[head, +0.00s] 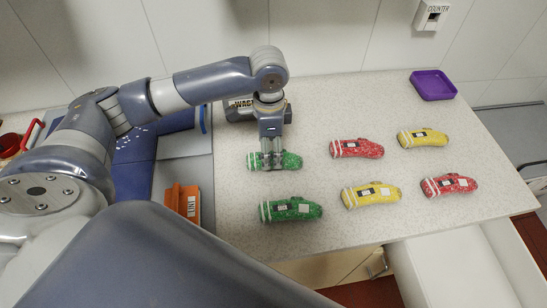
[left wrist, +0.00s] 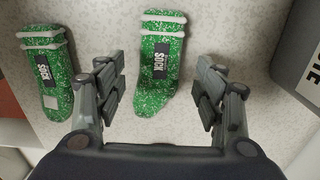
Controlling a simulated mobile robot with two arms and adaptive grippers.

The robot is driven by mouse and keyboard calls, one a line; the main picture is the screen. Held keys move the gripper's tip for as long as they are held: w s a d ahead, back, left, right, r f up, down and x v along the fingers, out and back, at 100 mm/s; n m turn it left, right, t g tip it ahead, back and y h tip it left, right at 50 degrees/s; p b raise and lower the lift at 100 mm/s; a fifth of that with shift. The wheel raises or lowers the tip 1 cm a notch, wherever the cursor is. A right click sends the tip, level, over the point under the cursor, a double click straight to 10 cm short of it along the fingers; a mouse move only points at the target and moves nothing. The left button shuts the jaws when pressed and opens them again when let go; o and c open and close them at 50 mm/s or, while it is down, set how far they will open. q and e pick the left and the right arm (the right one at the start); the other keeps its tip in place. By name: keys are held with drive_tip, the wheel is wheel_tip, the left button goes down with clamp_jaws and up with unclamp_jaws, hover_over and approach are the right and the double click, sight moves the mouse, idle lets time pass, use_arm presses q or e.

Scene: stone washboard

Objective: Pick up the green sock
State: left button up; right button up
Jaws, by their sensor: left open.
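Two green socks with white stripes and dark labels lie on the speckled counter. The far green sock (head: 290,160) is under my left gripper (head: 266,163), which points down over it and partly hides it. In the left wrist view this sock (left wrist: 157,60) lies between the two spread fingers (left wrist: 160,78), with a gap on each side. The fingers are open and hold nothing. The near green sock (head: 291,209) lies closer to the counter's front edge; it also shows at the left of the left wrist view (left wrist: 45,65). My right gripper is not in view.
Red socks (head: 357,148) (head: 449,185) and yellow socks (head: 422,138) (head: 371,194) lie to the right. A dark box marked WAST (head: 240,110) stands just behind the gripper. A purple tray (head: 433,84) is at the back right. An orange box (head: 183,203) stands left.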

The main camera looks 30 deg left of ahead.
use_arm(q)
wheel_tip(320, 180, down, 3)
drive_tip(key=shift+a+r, duration=0.1)
drive_tip(key=shift+r, duration=0.1)
drive_tip(key=shift+f, duration=0.5)
drive_tip(key=c, duration=1)
drive_tip(key=shift+o, duration=0.2)
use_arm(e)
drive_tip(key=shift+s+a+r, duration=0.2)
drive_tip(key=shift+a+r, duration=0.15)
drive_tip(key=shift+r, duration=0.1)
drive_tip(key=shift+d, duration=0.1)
